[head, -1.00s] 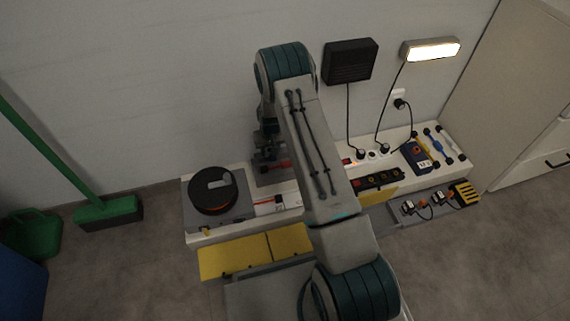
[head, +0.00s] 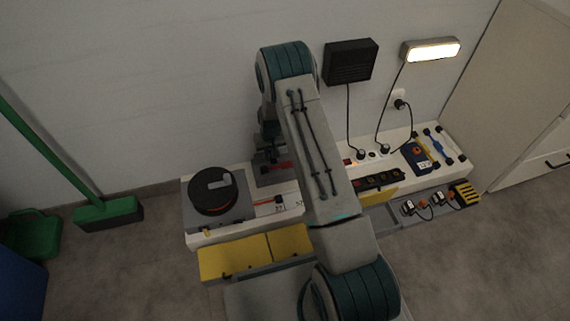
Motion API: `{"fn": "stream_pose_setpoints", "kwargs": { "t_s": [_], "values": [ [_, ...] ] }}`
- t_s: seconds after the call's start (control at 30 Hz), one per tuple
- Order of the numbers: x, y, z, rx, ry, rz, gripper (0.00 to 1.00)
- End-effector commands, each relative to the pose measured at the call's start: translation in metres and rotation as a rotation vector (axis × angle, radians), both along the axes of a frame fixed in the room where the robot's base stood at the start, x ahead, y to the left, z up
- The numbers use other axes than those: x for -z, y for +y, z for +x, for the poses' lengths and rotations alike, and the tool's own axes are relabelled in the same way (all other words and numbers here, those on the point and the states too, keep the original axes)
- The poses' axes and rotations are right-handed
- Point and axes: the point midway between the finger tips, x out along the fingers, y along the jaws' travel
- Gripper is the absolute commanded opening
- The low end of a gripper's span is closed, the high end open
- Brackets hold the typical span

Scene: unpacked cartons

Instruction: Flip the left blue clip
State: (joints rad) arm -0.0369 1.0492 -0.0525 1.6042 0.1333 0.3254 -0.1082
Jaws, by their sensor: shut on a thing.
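My gripper (head: 267,153) is dark and small in the head view, left of my forearm and low over the back of the white bench. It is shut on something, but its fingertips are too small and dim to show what. A red bar (head: 281,165) lies right beside it, partly behind my arm. I cannot make out a left blue clip near the gripper; my arm covers the bench just right of it. Blue pieces show at the right end: a blue box with an orange knob (head: 417,157) and a blue bar with dark ends (head: 433,141).
A black round disc (head: 215,191) on a grey block stands at the bench's left end. Yellow panels (head: 235,258) are at the front. A black strip (head: 378,181) lies right of my arm. A lit lamp (head: 431,49) and a black box (head: 350,62) hang on the wall, with cables hanging down.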

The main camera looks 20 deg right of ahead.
Motion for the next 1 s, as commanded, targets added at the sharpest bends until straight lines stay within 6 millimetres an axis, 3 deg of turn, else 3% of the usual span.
{"fn": "stream_pose_setpoints", "kwargs": {
  "t_s": [0.03,0.37,1.0],
  "values": [
    [0.006,0.0,-0.01,0.0,0.025,0.001,0.03],
    [0.014,0.0,-0.025,0.0,0.033,0.001,0.03],
    [0.017,0.0,-0.028,0.0,0.027,0.001,0.03]
  ]
}}
